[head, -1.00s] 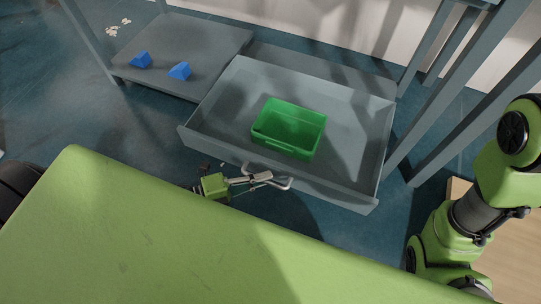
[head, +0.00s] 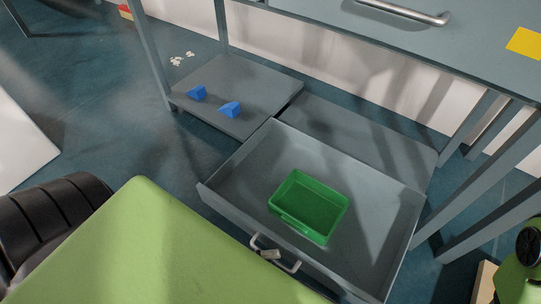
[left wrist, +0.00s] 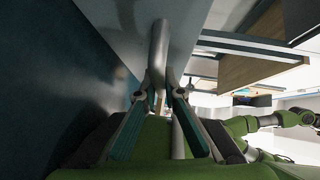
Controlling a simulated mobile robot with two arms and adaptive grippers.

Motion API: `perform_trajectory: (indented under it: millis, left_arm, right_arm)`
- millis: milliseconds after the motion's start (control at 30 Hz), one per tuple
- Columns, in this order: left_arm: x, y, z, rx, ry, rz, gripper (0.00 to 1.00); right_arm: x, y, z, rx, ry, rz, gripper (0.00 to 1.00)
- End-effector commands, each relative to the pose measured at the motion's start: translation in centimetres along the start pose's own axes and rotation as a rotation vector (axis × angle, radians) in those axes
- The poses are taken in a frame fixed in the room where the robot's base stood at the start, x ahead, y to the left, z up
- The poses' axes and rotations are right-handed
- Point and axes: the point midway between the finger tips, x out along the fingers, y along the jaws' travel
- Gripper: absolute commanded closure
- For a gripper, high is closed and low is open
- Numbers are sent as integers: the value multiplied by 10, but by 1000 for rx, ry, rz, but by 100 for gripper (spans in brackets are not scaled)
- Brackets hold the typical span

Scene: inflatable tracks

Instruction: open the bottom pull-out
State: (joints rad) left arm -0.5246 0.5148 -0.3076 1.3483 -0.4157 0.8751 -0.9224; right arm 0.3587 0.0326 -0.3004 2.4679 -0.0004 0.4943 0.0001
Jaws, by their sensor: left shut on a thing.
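The bottom pull-out is a grey drawer (head: 375,205) under the grey bench in the head view, standing far out from the frame. A green open bin (head: 309,205) sits inside it. Its metal bar handle (head: 291,267) is on the front panel, partly hidden by my green body. My left gripper (head: 270,254) shows only as fingertips at this handle. In the left wrist view, my left gripper (left wrist: 160,92) is shut on the handle bar (left wrist: 159,45). My right arm shows at the right edge of the head view, with its gripper out of sight.
Two blue wedge blocks (head: 229,110) lie on a low grey shelf (head: 258,80) left of the drawer. An upper drawer handle (head: 405,12) and a yellow patch (head: 525,42) are above. Bench legs stand at the right. Blue floor (head: 175,145) is open at the left.

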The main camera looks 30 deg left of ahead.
Motion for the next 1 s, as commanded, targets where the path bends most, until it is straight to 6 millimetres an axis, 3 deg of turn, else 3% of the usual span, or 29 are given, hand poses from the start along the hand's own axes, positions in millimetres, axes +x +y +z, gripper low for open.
perform_trajectory:
  millis: [67, 100, 133, 567, 1000]
  left_arm:
    - [0, 0, 0, -1, 0, 1, 100]
    - [0, 0, 0, -1, 0, 1, 86]
    - [0, 0, 0, -1, 0, 1, 83]
    - [-9, 1, 0, -2, 0, 3, 83]
    - [-95, 1, 0, -2, -1, 5, 83]
  right_arm:
    - [0, 0, 0, 0, 0, 0, 100]
    - [0, 0, 0, 0, 0, 0, 100]
    - [0, 0, 0, 0, 0, 0, 100]
    - [0, 0, 0, -1, 1, 0, 100]
    - [0, 0, 0, 0, 1, 0, 100]
